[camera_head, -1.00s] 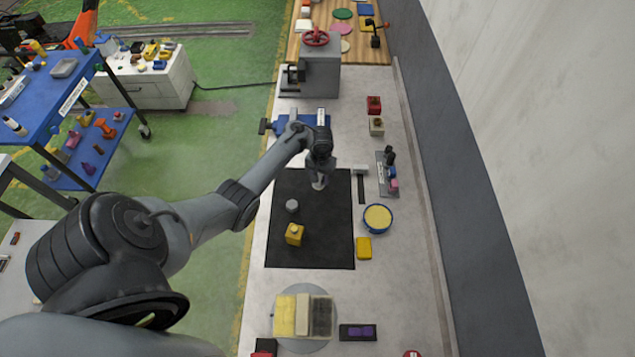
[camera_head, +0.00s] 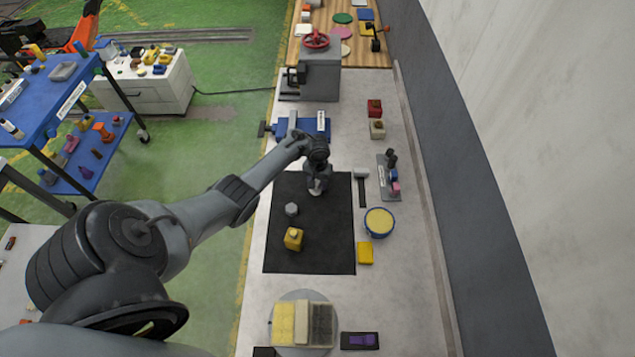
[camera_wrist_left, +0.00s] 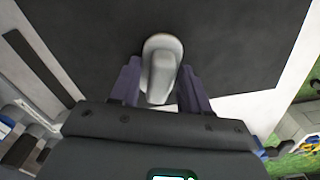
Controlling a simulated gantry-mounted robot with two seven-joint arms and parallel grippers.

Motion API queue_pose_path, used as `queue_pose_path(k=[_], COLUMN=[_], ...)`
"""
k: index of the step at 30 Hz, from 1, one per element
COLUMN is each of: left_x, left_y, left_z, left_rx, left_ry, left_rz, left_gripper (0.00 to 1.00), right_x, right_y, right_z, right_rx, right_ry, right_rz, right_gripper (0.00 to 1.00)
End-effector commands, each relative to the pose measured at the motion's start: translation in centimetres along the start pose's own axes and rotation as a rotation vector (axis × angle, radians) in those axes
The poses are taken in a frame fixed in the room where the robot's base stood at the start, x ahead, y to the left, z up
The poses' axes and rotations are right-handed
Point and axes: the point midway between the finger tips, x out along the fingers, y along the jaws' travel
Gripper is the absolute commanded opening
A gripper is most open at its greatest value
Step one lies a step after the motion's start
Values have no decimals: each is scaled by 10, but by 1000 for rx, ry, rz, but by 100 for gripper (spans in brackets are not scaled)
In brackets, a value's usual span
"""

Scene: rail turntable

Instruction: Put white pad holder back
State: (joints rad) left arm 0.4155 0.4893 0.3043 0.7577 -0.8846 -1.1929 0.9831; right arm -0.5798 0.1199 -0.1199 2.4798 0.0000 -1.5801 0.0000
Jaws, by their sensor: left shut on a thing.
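My left gripper (camera_head: 317,190) is over the upper middle of the black mat (camera_head: 320,250), pointing down. It is shut on the white pad holder (camera_head: 315,193), of which only a little shows in the head view. In the left wrist view the white pad holder (camera_wrist_left: 160,70) sits between the two fingers of the left gripper (camera_wrist_left: 157,82), with a rounded base and a narrower raised grip. A grey rack (camera_head: 383,178) with black, blue and pink pieces stands right of the mat. I cannot tell if the holder touches the mat. My right gripper is not in view.
A grey knob-like piece (camera_head: 291,210) and a yellow block (camera_head: 293,239) stand on the mat. A round plate (camera_head: 302,350) with pads is at the front.

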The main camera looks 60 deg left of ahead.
Motion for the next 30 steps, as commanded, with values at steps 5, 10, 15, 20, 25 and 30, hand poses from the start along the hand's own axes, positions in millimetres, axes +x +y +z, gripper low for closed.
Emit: queue_pose_path(k=[5, 10, 15, 20, 25, 30], left_x=[4, 3, 3, 0, -17, -48], left_y=[0, 0, 0, 0, 0, 1], left_z=[0, 0, 0, 0, 0, 0], left_rx=[1, 1, 1, 0, 1, 1], left_ry=[0, 0, 0, 0, 1, 2], left_rz=[0, 0, 0, 0, 2, 2], left_gripper=[49, 72, 72, 72, 72, 72], right_x=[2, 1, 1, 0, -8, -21], right_y=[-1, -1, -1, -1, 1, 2], right_z=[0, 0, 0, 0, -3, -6], right_rx=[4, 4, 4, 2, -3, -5], right_ry=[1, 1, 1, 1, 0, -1], right_rz=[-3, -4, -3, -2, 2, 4], right_gripper=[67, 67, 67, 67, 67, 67])
